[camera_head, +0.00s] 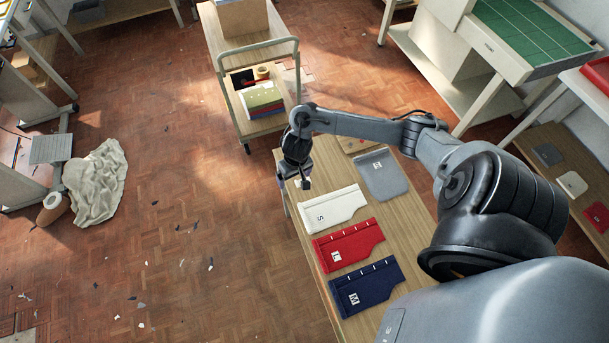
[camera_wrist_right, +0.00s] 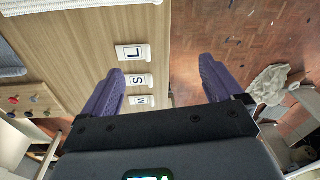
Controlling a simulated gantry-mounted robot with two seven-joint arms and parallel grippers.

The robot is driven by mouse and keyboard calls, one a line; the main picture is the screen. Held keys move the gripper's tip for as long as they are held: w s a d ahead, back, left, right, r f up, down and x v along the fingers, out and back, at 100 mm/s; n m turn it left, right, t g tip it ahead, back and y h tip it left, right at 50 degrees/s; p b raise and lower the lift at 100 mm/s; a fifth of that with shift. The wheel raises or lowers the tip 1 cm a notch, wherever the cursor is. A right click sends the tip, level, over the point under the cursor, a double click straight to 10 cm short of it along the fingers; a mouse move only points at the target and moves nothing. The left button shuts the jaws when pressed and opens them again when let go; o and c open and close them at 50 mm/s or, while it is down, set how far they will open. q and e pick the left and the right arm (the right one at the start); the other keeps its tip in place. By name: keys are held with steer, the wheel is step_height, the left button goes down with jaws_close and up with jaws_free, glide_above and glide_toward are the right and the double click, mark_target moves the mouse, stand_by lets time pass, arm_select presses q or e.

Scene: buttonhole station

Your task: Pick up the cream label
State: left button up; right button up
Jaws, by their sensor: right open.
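In the right wrist view three small whitish labels lie in a row on the wooden table: one marked L (camera_wrist_right: 132,52), one marked S (camera_wrist_right: 138,81) and one marked M (camera_wrist_right: 141,100). They look alike in colour, so I cannot tell which one is the cream label. My right gripper (camera_wrist_right: 160,72) is open and empty, with its purple fingers spread. The labels show between the fingers, closer to the left-hand finger, and none is touched as far as I see. In the head view my right gripper (camera_head: 304,184) hangs over the table's far left edge. My left gripper is out of view.
On the table (camera_head: 310,255) lie a white piece (camera_head: 345,203), a red piece (camera_head: 355,245), a navy piece (camera_head: 375,284) and a grey piece (camera_head: 384,178), each bearing a small tag. A trolley (camera_head: 222,50) stands beyond the table. Open floor lies to the left.

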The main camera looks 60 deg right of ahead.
steer(key=shift+m+g, duration=0.5)
steer(key=shift+m, duration=0.4)
steer(key=d+f, duration=0.1)
steer(key=d, duration=0.1)
steer(key=s+d+f+b, duration=0.1)
steer(key=shift+s+d+f, duration=0.15)
steer(key=shift+d, duration=0.2)
steer(key=shift+f+b, duration=0.3)
steer(key=shift+f, duration=0.35)
steer(key=f+b, duration=0.1)
steer(key=f, duration=0.3)
steer(key=shift+d+b, duration=0.35)
steer(key=shift+d, duration=0.05)
steer(key=shift+f, duration=0.5)
jaws_close()
